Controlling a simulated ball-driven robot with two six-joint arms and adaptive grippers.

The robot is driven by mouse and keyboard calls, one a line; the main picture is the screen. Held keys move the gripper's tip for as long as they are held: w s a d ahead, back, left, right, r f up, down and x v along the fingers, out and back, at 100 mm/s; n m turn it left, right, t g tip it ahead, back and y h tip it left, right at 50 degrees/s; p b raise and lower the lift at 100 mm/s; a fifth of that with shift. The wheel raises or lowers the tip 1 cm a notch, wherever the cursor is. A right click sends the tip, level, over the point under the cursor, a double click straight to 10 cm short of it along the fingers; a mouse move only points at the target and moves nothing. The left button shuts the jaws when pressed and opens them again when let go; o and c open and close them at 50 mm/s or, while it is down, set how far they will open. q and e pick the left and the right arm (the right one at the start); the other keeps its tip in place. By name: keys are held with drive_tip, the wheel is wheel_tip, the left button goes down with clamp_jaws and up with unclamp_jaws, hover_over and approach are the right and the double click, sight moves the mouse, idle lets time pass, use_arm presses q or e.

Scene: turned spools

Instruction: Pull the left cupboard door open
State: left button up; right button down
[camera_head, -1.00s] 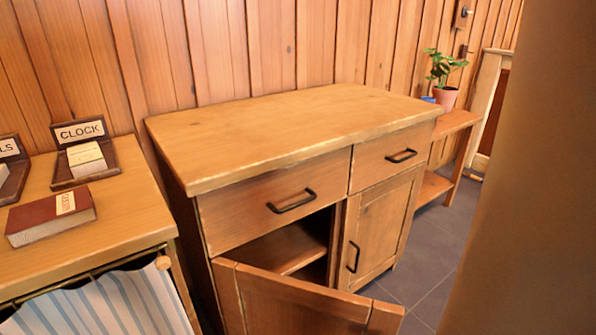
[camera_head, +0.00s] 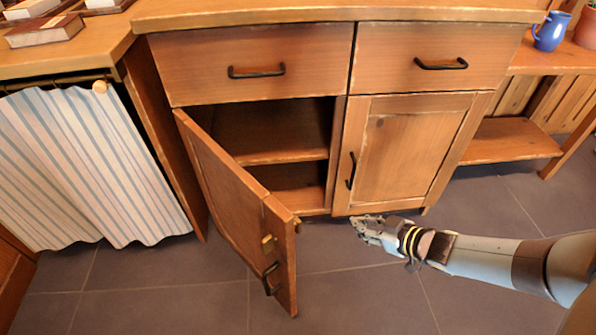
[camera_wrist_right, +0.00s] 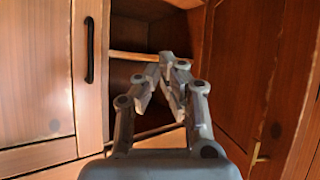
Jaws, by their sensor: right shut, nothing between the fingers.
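The left cupboard door (camera_head: 235,190) stands swung well out from the cupboard front, hinged at its left side. Its dark handle (camera_head: 269,278) is low near the free edge, beside a brass-coloured fitting (camera_head: 268,243). The opening shows an inner shelf (camera_head: 285,152). My right gripper (camera_head: 357,222) is shut and empty, low in front of the cupboard, to the right of the door's free edge and apart from it. In the right wrist view my right gripper (camera_wrist_right: 170,62) points toward the open compartment, with the left door's panel (camera_wrist_right: 235,70) at the right. My left gripper is not in view.
The right cupboard door (camera_head: 410,150) is shut, with a dark handle (camera_head: 351,171). Two shut drawers (camera_head: 255,65) are above. A striped curtain (camera_head: 90,165) hangs at left; a side shelf with a blue jug (camera_head: 551,31) is at right. Grey floor (camera_head: 170,285) is clear in front.

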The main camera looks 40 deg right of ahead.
drive_tip(key=w+a+r+n+y+b, duration=0.4)
drive_tip(key=w+r+n+y+b, duration=0.45)
drive_tip(key=r+y, duration=0.45)
drive_tip(key=s+r+n+g+y+b, duration=0.35)
drive_tip(key=s+n+g, duration=0.35)
drive_tip(key=g, duration=0.6)
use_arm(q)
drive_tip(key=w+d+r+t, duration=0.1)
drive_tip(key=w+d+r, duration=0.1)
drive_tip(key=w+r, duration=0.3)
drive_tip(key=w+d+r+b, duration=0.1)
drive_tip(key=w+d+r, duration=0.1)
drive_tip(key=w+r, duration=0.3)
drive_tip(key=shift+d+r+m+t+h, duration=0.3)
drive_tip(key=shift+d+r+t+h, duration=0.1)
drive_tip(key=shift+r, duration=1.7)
use_arm(e)
drive_tip(key=a+n, duration=0.1)
drive_tip(key=a, duration=1.2)
drive_tip(key=shift+w, duration=0.25)
drive_tip(key=shift+a+y, duration=0.2)
drive_tip(key=shift+y, duration=0.05)
